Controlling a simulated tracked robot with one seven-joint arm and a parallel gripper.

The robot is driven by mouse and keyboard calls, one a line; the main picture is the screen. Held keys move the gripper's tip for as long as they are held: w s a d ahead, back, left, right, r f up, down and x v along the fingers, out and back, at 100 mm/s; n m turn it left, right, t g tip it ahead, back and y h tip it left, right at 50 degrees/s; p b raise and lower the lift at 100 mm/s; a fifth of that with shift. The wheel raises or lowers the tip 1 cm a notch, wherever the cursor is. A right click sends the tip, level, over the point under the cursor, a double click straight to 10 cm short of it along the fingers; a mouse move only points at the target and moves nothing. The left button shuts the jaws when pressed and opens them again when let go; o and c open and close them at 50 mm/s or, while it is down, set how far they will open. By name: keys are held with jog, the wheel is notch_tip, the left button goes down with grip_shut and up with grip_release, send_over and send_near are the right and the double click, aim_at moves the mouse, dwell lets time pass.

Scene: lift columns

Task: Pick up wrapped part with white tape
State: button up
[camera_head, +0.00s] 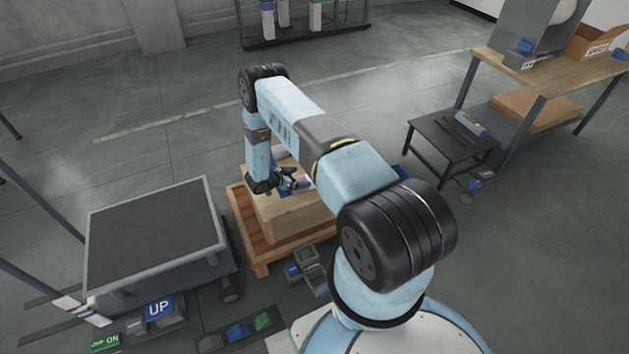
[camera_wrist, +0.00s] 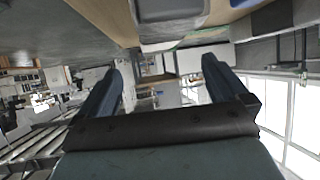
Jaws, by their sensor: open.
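My gripper (camera_head: 290,182) reaches down to the top of a wooden box (camera_head: 290,217) in the head view. In the wrist view my gripper (camera_wrist: 163,66) has its two fingers spread apart with nothing clasped between them. A grey rounded object (camera_wrist: 170,14) shows at the top of the wrist view, beyond the fingertips. A whitish block (camera_wrist: 203,58) with a green edge shows close to the right fingertip. I cannot tell which of these is the wrapped part with white tape. In the head view my arm and gripper hide much of the box top.
The wooden box stands on an orange-brown pallet (camera_head: 247,232). A dark-topped cart (camera_head: 150,230) stands at left. A low black table (camera_head: 450,143) and a wooden workbench (camera_head: 560,72) stand at right. An "UP" sign (camera_head: 159,308) is at lower left. Open floor lies behind.

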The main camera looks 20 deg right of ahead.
jog(key=shift+x, duration=4)
jog(key=shift+r, duration=0.1)
jog(key=shift+c, duration=0.4)
jog(key=c, duration=1.5)
